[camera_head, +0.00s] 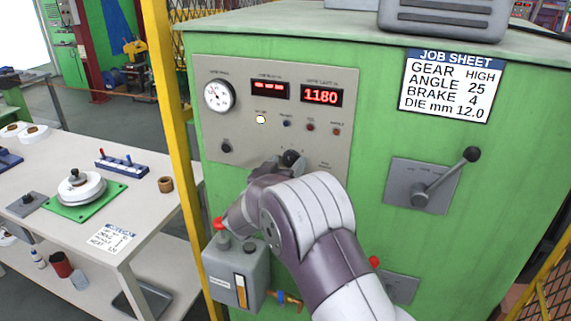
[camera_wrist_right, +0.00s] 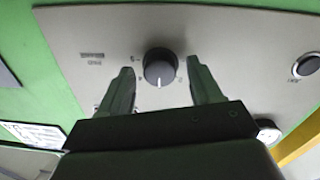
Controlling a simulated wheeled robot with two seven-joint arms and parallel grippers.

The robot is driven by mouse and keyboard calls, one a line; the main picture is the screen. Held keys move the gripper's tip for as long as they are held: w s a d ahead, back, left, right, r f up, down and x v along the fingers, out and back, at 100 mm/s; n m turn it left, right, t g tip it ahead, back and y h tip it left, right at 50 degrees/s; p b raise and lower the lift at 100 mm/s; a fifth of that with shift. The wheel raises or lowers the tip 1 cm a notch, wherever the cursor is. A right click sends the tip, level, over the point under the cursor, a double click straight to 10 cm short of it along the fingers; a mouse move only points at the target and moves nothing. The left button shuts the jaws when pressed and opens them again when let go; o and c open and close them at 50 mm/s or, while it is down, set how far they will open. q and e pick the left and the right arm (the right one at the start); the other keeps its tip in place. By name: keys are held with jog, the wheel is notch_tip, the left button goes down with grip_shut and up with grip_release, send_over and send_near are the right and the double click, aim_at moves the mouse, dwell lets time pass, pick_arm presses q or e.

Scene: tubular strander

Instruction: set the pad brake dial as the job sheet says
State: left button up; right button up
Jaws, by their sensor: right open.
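The job sheet (camera_head: 447,86) on the green cabinet reads gear HIGH, angle 25, brake 4, die mm 12.0. The dark round dial (camera_head: 291,158) sits low on the grey panel, partly hidden by my right gripper (camera_head: 276,171). In the right wrist view the dial (camera_wrist_right: 159,66) has a white mark pointing down in the picture; its scale is too small to read surely. My right gripper (camera_wrist_right: 160,82) is open, with one finger on each side of the dial and visible gaps between. My left gripper is not in view.
The panel has a gauge (camera_head: 219,95), a display (camera_head: 322,96) reading 1180 and a lit lamp (camera_head: 261,119). A lever (camera_head: 447,175) stands to the right. A grey box (camera_head: 237,277) is below, and a yellow post (camera_head: 172,150) and workbench (camera_head: 150,205) are left.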

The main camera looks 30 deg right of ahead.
jog(key=shift+a, duration=0.1)
jog(key=c, duration=1)
jog(key=shift+c, duration=0.2)
jog(key=m+b, duration=0.2)
jog(key=m, duration=0.1)
jog(key=shift+f+m+b, duration=0.2)
jog(key=shift+m+b, duration=0.1)
jog(key=shift+b, duration=0.1)
jog(key=m+b, duration=0.2)
jog(key=m, duration=0.1)
jog(key=shift+m+b, duration=0.4)
jog(key=shift+r+m+y+b, duration=0.2)
jog(key=shift+m+y+b, duration=0.1)
jog(key=shift+m+b, duration=0.65)
jog(key=shift+m, duration=0.25)
